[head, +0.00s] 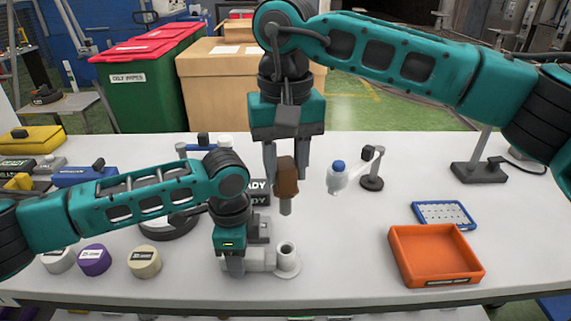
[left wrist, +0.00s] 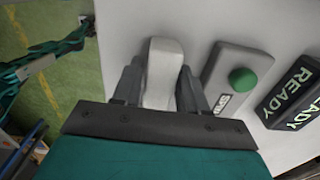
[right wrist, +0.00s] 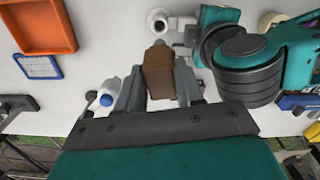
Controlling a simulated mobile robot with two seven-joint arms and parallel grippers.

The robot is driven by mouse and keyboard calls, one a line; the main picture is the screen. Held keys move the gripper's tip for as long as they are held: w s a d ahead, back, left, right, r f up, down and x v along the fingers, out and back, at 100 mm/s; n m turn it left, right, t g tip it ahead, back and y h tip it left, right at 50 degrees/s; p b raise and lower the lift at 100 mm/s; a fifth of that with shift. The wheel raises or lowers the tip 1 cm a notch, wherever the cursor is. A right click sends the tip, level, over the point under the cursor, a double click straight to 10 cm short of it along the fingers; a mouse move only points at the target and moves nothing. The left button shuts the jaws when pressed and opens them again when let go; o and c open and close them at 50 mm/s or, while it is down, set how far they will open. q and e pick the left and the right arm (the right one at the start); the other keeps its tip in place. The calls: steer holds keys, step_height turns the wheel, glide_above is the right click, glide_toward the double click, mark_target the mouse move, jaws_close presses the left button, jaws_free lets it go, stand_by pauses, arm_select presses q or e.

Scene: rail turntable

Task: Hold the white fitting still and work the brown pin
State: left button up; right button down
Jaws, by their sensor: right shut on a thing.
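The white fitting (head: 287,262) stands near the table's front edge, its round socket open at the top and a block-like arm reaching left. My left gripper (head: 232,268) is down at this arm. In the left wrist view its fingers lie along both sides of the white arm (left wrist: 163,75), shut on it. My right gripper (head: 286,165) is shut on the brown pin (head: 287,182) and holds it upright above and behind the socket, apart from it. The pin's grey lower end shows. The right wrist view shows the brown pin (right wrist: 158,72) between the fingers and the socket (right wrist: 159,25) beyond.
A box with a green button (left wrist: 242,78) and a READY sign (left wrist: 296,92) stand close to the fitting. An orange tray (head: 433,256) and a blue-rimmed tray (head: 444,214) lie right. A white bottle with a blue cap (head: 338,177) stands behind. Labelled round tubs (head: 95,260) stand left.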

arm_select(q)
steer(key=o, duration=0.4)
steer(key=shift+r, duration=0.1)
